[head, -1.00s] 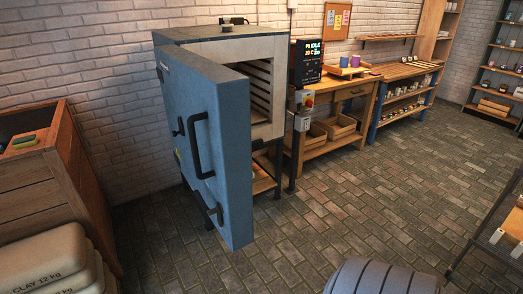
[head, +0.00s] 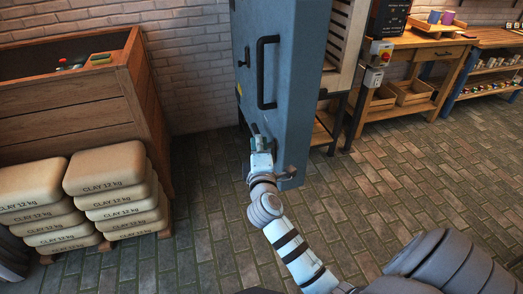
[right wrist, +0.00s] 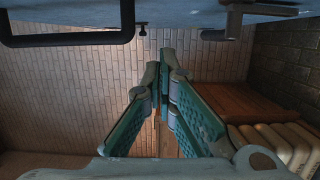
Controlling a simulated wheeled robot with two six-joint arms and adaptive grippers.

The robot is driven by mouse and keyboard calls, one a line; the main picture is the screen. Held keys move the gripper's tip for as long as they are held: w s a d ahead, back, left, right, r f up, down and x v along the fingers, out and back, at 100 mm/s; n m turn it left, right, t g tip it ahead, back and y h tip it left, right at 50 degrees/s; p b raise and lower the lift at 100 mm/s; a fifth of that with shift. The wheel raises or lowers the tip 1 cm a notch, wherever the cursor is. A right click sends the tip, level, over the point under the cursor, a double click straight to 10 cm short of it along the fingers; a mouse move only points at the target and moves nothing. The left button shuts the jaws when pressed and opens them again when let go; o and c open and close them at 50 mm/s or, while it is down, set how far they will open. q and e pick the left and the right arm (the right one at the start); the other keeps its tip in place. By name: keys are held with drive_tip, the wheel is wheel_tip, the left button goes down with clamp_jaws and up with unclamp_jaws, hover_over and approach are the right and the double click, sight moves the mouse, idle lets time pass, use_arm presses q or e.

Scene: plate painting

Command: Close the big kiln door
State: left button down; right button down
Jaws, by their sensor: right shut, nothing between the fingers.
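The big kiln door (head: 297,95) is blue-grey and stands wide open, its outer face toward the left. Its long black bar handle (head: 262,72) is on that face; the handle also shows at the top left of the right wrist view (right wrist: 68,41). A latch (head: 287,173) sits low on the door. The kiln's pale opening (head: 347,40) is exposed behind the door. My right gripper (head: 257,132) is shut and empty by the outer face, below the bar handle. In the right wrist view its fingertips (right wrist: 163,66) meet below the door face; contact with the door cannot be told.
Stacked clay bags (head: 107,170) and a wooden bin (head: 70,95) stand at the left. The brick floor (head: 400,170) in front of the bench is free.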

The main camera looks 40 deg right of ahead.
use_arm(q)
drive_tip(key=shift+f, duration=0.1)
use_arm(e)
drive_tip(key=w+d, duration=0.3)
drive_tip(key=d, duration=0.3)
drive_tip(key=shift+w+d, duration=0.15)
drive_tip(key=shift+d, duration=0.25)
